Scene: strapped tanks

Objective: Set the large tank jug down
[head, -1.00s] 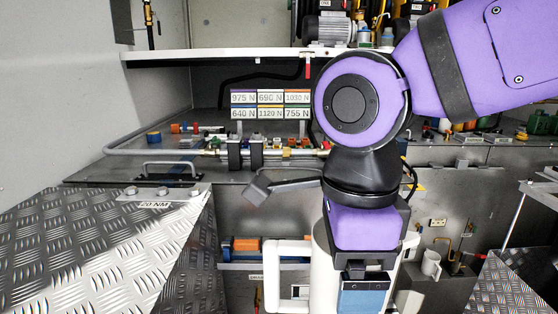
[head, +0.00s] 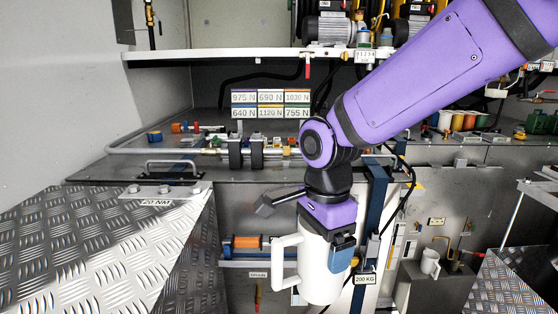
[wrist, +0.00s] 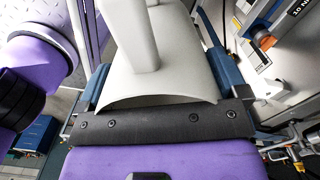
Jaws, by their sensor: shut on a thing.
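The large tank jug (head: 312,275) is white, with a big handle on its left side. It hangs in front of the grey cabinet front in the head view, leaning slightly, with no support visible under it. My gripper (head: 336,252) comes down from above and is shut on the jug, with a blue finger against its right side. In the wrist view the jug's pale body and handle (wrist: 145,35) fill the middle, between blue fingers on both sides. The jug's base is not visible in the wrist view.
A grey work surface (head: 110,172) with pipes and fittings lies behind the jug. A ribbed metal plate (head: 90,245) marked 20 NM is at left. A blue strap with a 200 KG tag (head: 365,279) hangs just right of the jug. A small white jug (head: 430,262) is at right.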

